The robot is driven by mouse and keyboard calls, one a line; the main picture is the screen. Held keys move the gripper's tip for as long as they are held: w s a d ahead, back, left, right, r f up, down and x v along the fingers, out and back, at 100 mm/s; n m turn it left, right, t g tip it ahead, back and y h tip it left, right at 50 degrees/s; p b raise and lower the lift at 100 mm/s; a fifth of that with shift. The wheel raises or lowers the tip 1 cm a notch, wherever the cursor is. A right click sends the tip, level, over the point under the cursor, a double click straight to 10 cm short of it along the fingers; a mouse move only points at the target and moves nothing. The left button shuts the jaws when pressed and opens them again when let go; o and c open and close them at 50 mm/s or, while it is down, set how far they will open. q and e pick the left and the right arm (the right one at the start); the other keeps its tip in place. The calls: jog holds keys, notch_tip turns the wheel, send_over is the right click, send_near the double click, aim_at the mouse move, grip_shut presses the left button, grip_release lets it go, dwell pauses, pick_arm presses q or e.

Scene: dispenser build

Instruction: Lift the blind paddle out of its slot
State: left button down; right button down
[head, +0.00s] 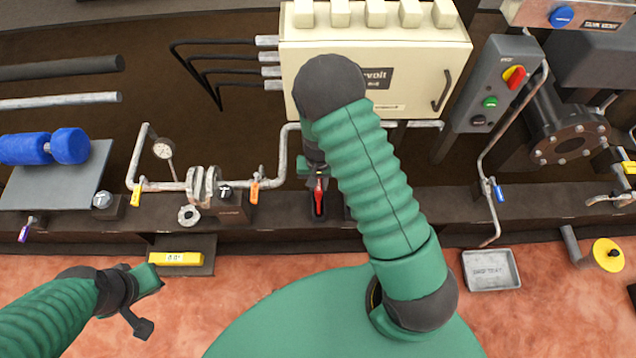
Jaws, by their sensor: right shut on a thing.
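The blind paddle (319,201) shows as a narrow red piece standing upright in a dark slot at the front of the bench, in the middle of the head view. My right gripper (318,182) comes down from above and is shut on its top. The paddle's lower end is still at the slot, and the fingers hide part of its top. My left gripper (148,303) is empty over the reddish floor at the lower left, its fingers spread apart.
A flanged pipe (203,186) with a gauge (163,148) stands left of the slot. A cream cabinet (420,75) rises behind. A yellow block (176,259) lies at front left, a grey drip tray (490,270) at right.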

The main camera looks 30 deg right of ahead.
notch_tip(320, 180, up, 11)
jog(key=p, duration=1)
dwell(0.8)
jog(key=shift+r+p, duration=0.15)
jog(key=shift+p, duration=0.15)
notch_tip(320, 180, up, 5)
jog(key=p, duration=0.4)
